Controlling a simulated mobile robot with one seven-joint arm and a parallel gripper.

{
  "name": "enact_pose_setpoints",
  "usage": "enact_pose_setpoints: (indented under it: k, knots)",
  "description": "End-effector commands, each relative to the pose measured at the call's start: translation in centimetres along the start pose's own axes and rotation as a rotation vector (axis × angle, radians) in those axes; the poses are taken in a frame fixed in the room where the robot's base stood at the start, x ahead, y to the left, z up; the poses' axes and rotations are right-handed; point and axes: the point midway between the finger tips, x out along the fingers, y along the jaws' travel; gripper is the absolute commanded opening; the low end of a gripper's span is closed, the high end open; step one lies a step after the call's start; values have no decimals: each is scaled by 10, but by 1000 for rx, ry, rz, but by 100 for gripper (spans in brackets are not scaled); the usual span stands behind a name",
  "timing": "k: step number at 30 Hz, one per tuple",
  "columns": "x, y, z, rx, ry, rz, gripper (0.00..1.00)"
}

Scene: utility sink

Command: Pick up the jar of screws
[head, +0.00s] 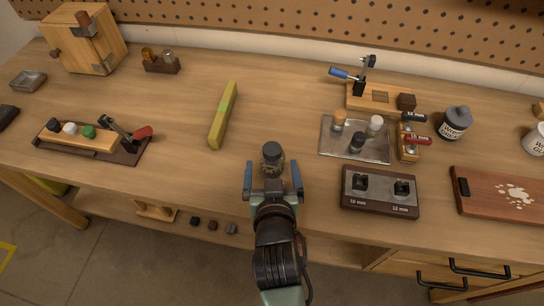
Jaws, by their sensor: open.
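The jar of screws (272,158) is a small clear jar with a dark lid, standing upright on the wooden bench near its front edge. Dark contents show through its side. My gripper (272,177) comes in from the front with its two blue-grey fingers spread apart. The jar is at the far end of the gap between the fingers, with a finger to its left and one to its right. The fingers look clear of the jar, though the exact gap is hard to judge. The lower part of the jar is partly hidden by my gripper.
A green-yellow level (223,115) lies to the left behind the jar. A dark socket block (380,192) and a metal tray (338,145) with small bottles are to the right. A wooden clamp fixture (80,138) stands far left. The bench around the jar is clear.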

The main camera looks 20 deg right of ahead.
Motion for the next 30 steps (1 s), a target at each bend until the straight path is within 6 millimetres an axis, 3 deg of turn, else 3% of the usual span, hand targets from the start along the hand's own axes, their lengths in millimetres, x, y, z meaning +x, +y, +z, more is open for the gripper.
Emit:
enact_pose_setpoints:
  k: [6, 14, 24, 30]
  knots:
    - [33, 0, -1, 1, 3, 0, 100]
    - [47, 1, 1, 0, 1, 0, 100]
    - [86, 3, 6, 0, 2, 0, 100]
    - [93, 3, 7, 0, 2, 0, 100]
